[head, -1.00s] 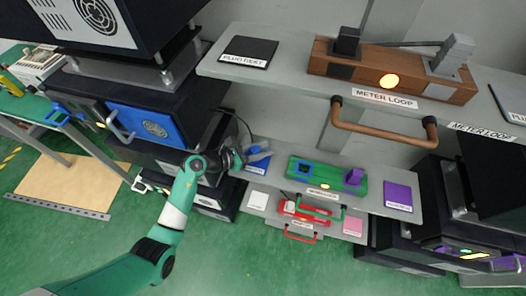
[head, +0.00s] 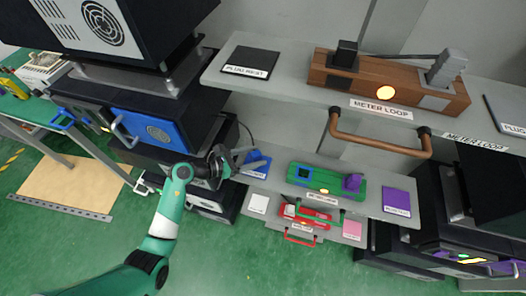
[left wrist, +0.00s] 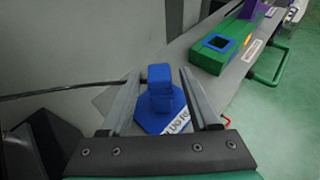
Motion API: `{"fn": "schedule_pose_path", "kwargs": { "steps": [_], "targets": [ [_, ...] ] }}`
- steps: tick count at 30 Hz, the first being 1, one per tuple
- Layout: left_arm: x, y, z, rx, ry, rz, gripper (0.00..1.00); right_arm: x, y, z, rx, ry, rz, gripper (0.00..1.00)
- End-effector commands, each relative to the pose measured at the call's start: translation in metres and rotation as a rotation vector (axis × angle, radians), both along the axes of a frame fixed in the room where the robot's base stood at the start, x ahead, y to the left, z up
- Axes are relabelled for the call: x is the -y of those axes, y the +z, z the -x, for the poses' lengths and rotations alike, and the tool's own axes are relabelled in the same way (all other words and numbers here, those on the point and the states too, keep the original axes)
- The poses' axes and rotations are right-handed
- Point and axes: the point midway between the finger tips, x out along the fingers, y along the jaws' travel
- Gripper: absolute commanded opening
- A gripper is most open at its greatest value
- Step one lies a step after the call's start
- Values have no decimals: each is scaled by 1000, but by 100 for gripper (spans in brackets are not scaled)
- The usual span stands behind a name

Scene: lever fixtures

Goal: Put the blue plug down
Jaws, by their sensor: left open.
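The blue plug (left wrist: 160,88) stands on a blue pad (left wrist: 158,118) lettered partly "PLUG RE" in the left wrist view. In the head view the plug (head: 254,155) is at the left end of the middle grey shelf. My left gripper (head: 243,158) is open around the plug; in the left wrist view its fingers (left wrist: 158,92) lie on either side with gaps. The green fixture (head: 325,180) has an empty blue-rimmed socket (left wrist: 218,43) and a purple plug (head: 353,182) at its other end. My right gripper is not in view.
A purple pad (head: 397,201) lies right of the green fixture. A red fixture (head: 308,215) sits on a lower shelf. Above, a shelf carries a brown fixture (head: 390,82) with a copper handle (head: 380,143). A dark cable (left wrist: 65,90) runs left of the gripper.

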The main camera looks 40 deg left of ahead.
Motion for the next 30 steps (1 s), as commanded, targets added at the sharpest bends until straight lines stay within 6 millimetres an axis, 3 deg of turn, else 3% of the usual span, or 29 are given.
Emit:
{"fn": "schedule_pose_path", "kwargs": {
  "steps": [1, 6, 10, 30],
  "targets": [
    [-6, 9, 12, 0, 6, 1, 62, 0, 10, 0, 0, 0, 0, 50],
    [-18, 22, 48, 1, 4, 1, 62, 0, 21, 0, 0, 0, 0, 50],
    [-24, 27, 65, 1, 3, -1, 62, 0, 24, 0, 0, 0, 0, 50],
    [-25, 28, 71, 1, -1, 0, 62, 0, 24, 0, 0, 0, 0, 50]
  ]
}}
